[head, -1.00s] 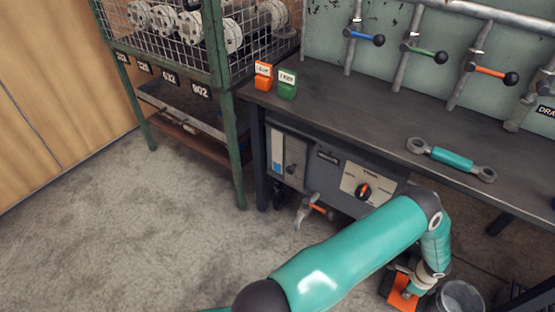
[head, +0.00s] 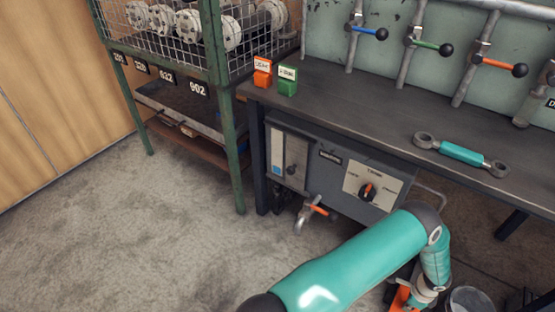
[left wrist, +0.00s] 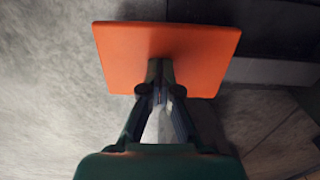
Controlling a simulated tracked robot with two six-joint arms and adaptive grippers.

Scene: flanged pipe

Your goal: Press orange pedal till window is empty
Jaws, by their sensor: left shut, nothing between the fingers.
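The orange pedal (head: 401,298) is on the floor below the bench, at the lower edge of the head view and partly hidden by my left arm. It fills the upper middle of the left wrist view as an orange plate (left wrist: 205,55). My left gripper (left wrist: 160,68) is shut and empty, its fingertips over the plate; I cannot tell how firmly they touch. In the head view it is mostly hidden at the bottom edge. My right gripper is not in view.
A dial (head: 367,191) and an orange-handled tap (head: 317,208) are on the tank unit. A bucket (head: 470,300) stands right of the pedal. Floor at left is clear.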

